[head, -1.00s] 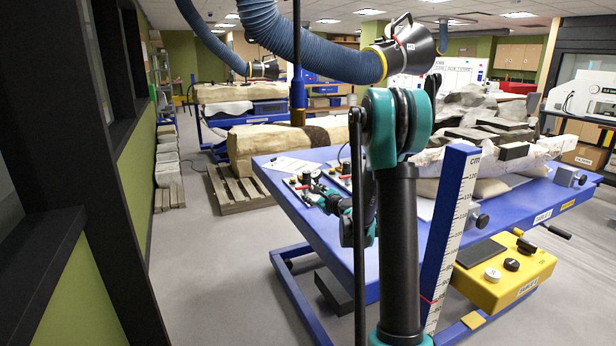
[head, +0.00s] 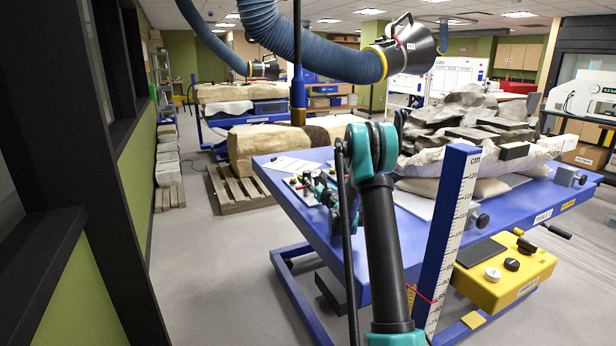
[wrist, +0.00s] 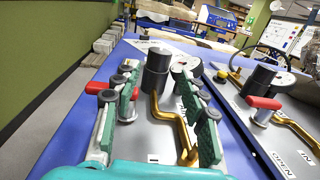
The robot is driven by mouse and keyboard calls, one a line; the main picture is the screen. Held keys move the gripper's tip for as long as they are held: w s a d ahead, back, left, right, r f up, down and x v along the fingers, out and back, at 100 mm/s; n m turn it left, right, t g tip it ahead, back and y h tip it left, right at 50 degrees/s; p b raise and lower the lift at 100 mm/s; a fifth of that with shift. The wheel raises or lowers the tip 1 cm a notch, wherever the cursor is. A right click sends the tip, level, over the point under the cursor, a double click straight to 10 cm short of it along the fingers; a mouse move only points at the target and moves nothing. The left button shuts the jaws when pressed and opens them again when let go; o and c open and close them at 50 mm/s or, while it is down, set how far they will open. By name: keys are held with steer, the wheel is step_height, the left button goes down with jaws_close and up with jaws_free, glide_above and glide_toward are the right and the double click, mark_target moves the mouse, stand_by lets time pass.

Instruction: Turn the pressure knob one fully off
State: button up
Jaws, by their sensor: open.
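A black cylindrical knob (wrist: 157,68) stands upright on a grey metal panel (wrist: 150,140) on the blue table. A second black knob (wrist: 258,79) stands on another panel to the right, outside the fingers. I cannot read a number for either knob. In the head view my gripper (head: 322,190) is over the panels at the table's left end, and my arm partly hides them.
Another red handle (wrist: 97,87) is by the left finger. A round gauge (wrist: 190,64) is behind. The blue table (head: 405,235) carries a large fossil block (head: 460,125).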

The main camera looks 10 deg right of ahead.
mark_target(309, 175)
steer(key=x, duration=0.8)
steer(key=shift+w, duration=0.1)
steer(key=shift+c, duration=0.6)
steer(key=c, duration=0.8)
steer(key=shift+o, duration=0.2)
steer(key=shift+d+n+y, duration=0.1)
steer(key=shift+n+y, duration=0.3)
steer(key=shift+y, duration=0.2)
steer(key=shift+n+g+y, duration=0.3)
steer(key=shift+y, duration=0.2)
steer(key=o, duration=0.9)
